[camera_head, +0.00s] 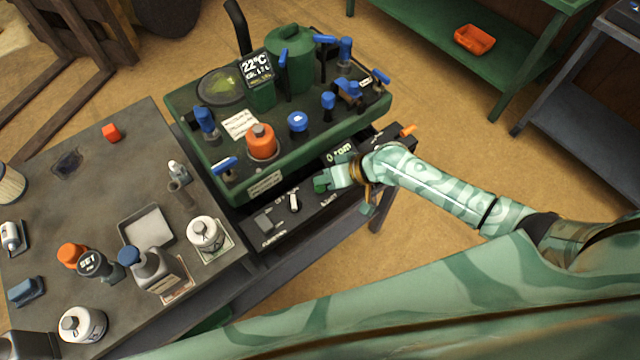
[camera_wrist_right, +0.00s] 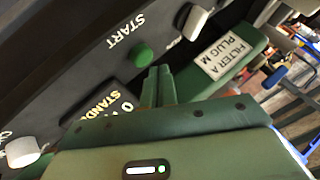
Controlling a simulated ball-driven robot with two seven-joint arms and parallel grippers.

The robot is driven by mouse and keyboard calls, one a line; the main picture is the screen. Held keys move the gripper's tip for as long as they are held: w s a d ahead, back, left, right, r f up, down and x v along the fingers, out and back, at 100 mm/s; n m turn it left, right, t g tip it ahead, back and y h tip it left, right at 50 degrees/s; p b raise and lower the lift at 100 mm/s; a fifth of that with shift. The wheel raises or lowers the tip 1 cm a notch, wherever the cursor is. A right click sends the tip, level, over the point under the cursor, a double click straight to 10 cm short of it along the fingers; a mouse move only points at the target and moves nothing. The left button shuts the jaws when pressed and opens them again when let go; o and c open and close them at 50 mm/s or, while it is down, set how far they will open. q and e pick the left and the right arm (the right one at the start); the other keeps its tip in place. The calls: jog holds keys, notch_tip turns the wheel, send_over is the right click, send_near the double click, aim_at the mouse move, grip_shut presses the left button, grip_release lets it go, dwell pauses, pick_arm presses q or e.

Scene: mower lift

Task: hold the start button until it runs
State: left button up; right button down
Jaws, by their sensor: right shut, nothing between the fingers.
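The start button is a round green button (camera_wrist_right: 142,54) on a dark panel, next to the word START in the right wrist view. My right gripper (camera_wrist_right: 158,72) is shut and empty, its fingertips close beside the button. I cannot tell whether they touch it. In the head view my right gripper (camera_head: 322,183) is over the dark control panel (camera_head: 312,208) at the front of the green mower deck (camera_head: 222,173), and the button cannot be made out there. The panel's display (camera_head: 339,153) reads 0 rpm. My left gripper is not in view.
White knobs (camera_wrist_right: 22,152) (camera_wrist_right: 195,22) flank the button on the panel. A labelled green ledge (camera_wrist_right: 228,55) is close to the gripper. Blue handles and an orange cap (camera_head: 261,141) stand on the deck. A cluttered bench (camera_head: 95,190) is at left; floor shows at right.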

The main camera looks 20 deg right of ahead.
aim_at(325, 188)
jog(key=shift+f, duration=0.1)
dwell(0.4)
jog(key=shift+f, duration=0.35)
jog(key=shift+f+b, duration=0.5)
jog(key=shift+b, duration=0.1)
dwell(0.5)
jog(key=shift+r, duration=0.15)
dwell(0.5)
jog(key=shift+r+p, duration=0.85)
notch_tip(325, 188, up, 5)
jog(key=p, duration=0.4)
jog(key=shift+p, duration=0.3)
